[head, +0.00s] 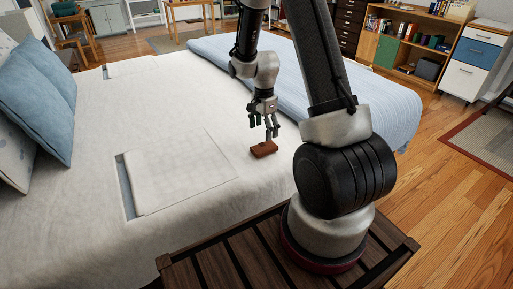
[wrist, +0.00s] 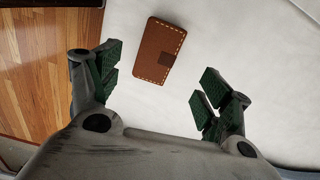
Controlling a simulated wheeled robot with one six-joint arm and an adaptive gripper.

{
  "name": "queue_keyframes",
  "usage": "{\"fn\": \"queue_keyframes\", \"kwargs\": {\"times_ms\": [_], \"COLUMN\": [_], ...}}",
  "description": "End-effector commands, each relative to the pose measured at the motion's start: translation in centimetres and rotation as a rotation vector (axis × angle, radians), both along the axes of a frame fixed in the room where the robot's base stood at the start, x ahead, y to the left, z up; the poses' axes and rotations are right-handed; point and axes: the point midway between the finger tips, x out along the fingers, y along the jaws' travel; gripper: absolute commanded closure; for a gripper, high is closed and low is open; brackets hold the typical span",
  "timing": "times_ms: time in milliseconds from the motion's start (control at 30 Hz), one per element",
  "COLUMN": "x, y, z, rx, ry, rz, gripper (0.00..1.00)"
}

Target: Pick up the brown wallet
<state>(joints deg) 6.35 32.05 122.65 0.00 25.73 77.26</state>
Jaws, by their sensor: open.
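The brown wallet (head: 264,149) lies flat on the white bed cover in the head view, just below my gripper (head: 266,125). The wallet shows beyond the fingertips, nearer the left finger. I cannot tell the exact height of the fingers above it.
The white bed (head: 190,100) is mostly flat and clear around the wallet. A folded white sheet or cover (head: 180,170) lies to the left. A blue blanket (head: 330,85) is behind and right. Blue pillows (head: 35,85) are at far left. Wooden floor (head: 440,190) lies to the right.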

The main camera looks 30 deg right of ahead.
Motion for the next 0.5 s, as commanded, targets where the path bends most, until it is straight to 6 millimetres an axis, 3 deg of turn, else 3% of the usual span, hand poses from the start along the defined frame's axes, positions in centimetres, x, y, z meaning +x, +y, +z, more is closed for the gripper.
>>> {"fn": "queue_keyframes", "kwargs": {"times_ms": [167,500], "x": [0.1,-0.6], "y": [0.0,0.0], "z": [-0.8,-5.4], "rx": [-0.001,0.0], "ry": [-0.007,-0.003], "rz": [-0.079,-0.079], "gripper": [0.21,0.21]}}
